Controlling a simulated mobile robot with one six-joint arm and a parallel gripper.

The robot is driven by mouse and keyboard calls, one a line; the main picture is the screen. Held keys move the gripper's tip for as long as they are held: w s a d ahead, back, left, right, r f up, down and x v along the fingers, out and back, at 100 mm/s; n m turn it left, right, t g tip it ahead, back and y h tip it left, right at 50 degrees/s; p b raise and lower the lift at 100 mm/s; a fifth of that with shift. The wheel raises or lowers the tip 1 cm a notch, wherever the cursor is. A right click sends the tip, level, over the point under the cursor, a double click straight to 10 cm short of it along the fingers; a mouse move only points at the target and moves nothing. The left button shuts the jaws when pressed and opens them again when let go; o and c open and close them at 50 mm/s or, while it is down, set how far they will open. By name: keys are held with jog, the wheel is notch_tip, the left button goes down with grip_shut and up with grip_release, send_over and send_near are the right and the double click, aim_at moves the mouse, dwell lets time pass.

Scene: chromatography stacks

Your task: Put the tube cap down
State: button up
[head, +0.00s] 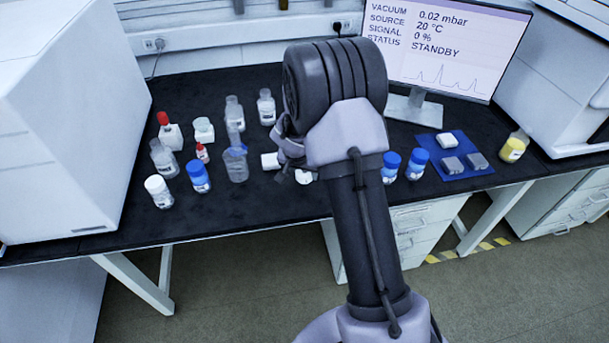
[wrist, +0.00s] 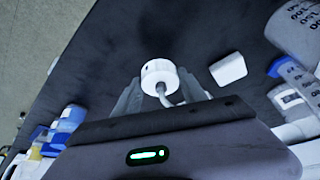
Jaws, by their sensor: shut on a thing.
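The tube cap (wrist: 159,74) is white and round, with a pale bent tube at it. In the wrist view it sits between the two fingers of my gripper (wrist: 161,92), which is shut on it. The dark bench top lies beyond it; I cannot tell whether the cap touches the bench. In the head view my arm hides much of my gripper (head: 291,169), and the white cap (head: 304,177) shows in part just below the wrist.
A white cylinder (head: 270,161) lies left of my gripper; it also shows in the wrist view (wrist: 228,69). A beaker (head: 236,164) and several bottles stand further left. Blue-capped bottles (head: 416,164) and a blue mat (head: 454,155) are right. The bench's front strip is clear.

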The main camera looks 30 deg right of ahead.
aim_at(304, 176)
jog(key=shift+w+d+f+b, duration=0.15)
jog(key=shift+f+b, duration=0.85)
jog(key=shift+f, duration=0.8)
jog(key=shift+f, duration=0.15)
jog(key=o, duration=1.4)
